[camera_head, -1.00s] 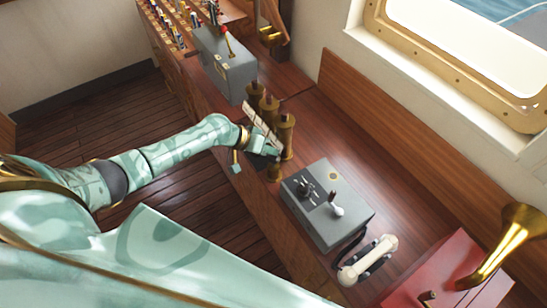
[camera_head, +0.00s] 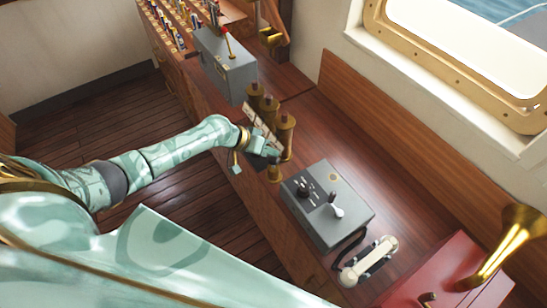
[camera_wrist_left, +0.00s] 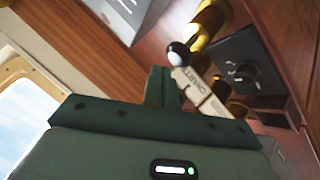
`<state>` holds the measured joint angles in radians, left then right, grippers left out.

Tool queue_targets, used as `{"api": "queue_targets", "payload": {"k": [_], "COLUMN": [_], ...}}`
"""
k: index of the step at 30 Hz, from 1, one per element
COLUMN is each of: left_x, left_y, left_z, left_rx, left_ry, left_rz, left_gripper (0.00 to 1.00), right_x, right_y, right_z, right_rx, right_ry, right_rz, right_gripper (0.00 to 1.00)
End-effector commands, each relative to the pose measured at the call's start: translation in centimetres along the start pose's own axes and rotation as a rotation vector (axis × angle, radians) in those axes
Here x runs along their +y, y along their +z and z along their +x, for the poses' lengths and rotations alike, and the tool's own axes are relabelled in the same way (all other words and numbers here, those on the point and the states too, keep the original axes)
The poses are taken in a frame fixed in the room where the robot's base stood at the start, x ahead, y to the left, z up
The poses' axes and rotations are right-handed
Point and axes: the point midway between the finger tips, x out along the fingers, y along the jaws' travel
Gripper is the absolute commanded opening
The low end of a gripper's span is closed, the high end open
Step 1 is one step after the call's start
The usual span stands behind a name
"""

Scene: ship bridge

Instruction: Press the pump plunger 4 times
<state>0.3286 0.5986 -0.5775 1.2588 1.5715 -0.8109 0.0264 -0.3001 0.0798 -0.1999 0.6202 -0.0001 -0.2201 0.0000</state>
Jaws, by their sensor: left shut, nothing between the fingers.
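A row of upright brass cylinders (camera_head: 286,130) with dark tops stands on the wooden console, with pale label strips (camera_head: 262,122) along its near side. A shorter brass post (camera_head: 274,172) stands at its near end. I cannot tell which part is the pump plunger. My left gripper (camera_head: 272,153) is shut and empty, beside the brass cylinders and just above the short post. In the left wrist view, its fingers (camera_wrist_left: 163,88) point at a dark round knob (camera_wrist_left: 178,54) in front of brass parts (camera_wrist_left: 208,22). Contact is unclear. My right gripper is out of view.
A grey control box (camera_head: 330,205) with small levers sits right of the brass row, then a cream handset (camera_head: 368,262) and a red box (camera_head: 440,272) with a brass horn (camera_head: 505,245). Another grey box (camera_head: 225,65) with a red-knobbed lever stands behind.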

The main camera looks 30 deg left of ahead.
Motion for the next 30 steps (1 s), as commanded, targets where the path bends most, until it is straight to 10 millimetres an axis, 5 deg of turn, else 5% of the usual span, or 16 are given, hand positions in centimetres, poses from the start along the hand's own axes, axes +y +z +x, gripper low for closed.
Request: {"api": "queue_targets", "payload": {"k": [30], "left_x": [-0.45], "left_y": [0.47], "left_z": [0.61], "left_rx": [0.000], "left_ry": [0.000], "left_rz": [0.000], "left_gripper": [0.00], "right_x": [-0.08], "right_y": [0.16], "right_z": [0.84], "right_rx": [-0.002], "right_ry": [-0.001], "right_rz": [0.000], "right_gripper": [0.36]}}
